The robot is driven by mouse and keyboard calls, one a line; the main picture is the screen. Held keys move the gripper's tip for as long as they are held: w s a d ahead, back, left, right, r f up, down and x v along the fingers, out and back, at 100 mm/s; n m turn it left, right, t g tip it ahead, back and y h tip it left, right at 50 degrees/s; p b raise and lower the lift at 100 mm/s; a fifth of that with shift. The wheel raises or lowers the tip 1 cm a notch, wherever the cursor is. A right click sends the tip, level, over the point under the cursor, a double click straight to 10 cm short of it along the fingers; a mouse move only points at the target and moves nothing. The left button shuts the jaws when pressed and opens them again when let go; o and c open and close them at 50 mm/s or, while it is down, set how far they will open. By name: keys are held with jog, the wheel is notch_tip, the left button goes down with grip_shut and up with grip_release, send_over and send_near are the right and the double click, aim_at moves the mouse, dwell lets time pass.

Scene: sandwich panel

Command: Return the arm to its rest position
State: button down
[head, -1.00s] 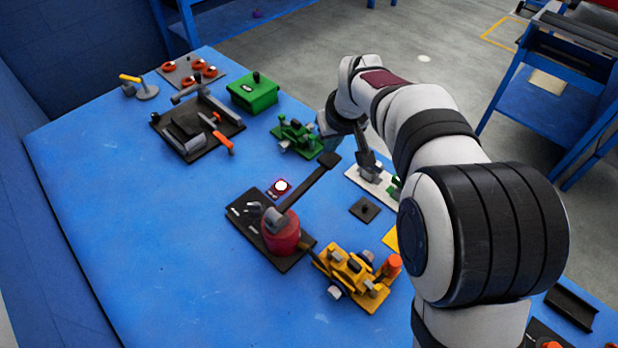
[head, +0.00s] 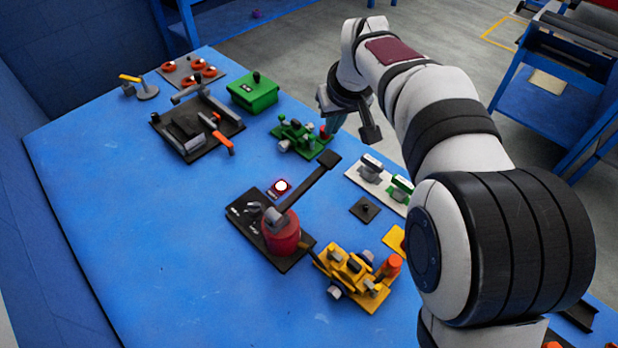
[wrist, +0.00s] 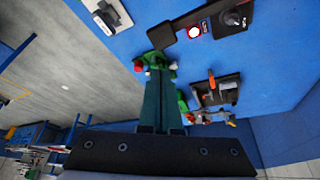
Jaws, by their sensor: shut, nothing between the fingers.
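My gripper (head: 331,134) is raised above the far right part of the blue table (head: 140,215), in the upper middle of the head view. Its fingers point down, close to the green clamp device (head: 300,138) in the picture. In the wrist view my gripper (wrist: 160,74) shows two dark green fingers side by side, closed together with nothing between them. They partly cover the green device behind them. My arm reaches in from the right and hides part of the table's right side.
A red cylinder (head: 281,238) with a long black lever stands mid-table, beside a lit red button (head: 281,186). Near it are a yellow device (head: 350,275) and a white plate with clamps (head: 378,178). A green box (head: 254,93) stands farther back. The table's left is clear.

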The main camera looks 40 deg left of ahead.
dwell(0.3)
jog(key=d+r+m+h, duration=0.1)
jog(key=d+m, duration=0.1)
jog(key=d, duration=0.6)
jog(key=d+r+m, duration=0.2)
jog(key=d+m, duration=0.1)
jog(key=d, duration=0.5)
jog(key=s+d+f+m+g+h, duration=0.1)
jog(key=s+d+m, duration=0.65)
jog(key=d, duration=0.75)
jog(key=s+d+f+m, duration=0.2)
jog(key=s+d, duration=0.1)
jog(key=s, duration=0.4)
jog(key=s+d+f+m+g, duration=0.1)
jog(key=s+d+f+m, duration=0.1)
jog(key=s, duration=0.5)
jog(key=shift+s+d+f+m+g, duration=0.35)
jog(key=shift+d+m, duration=0.2)
jog(key=shift+d, duration=0.55)
jog(key=shift+w, duration=0.15)
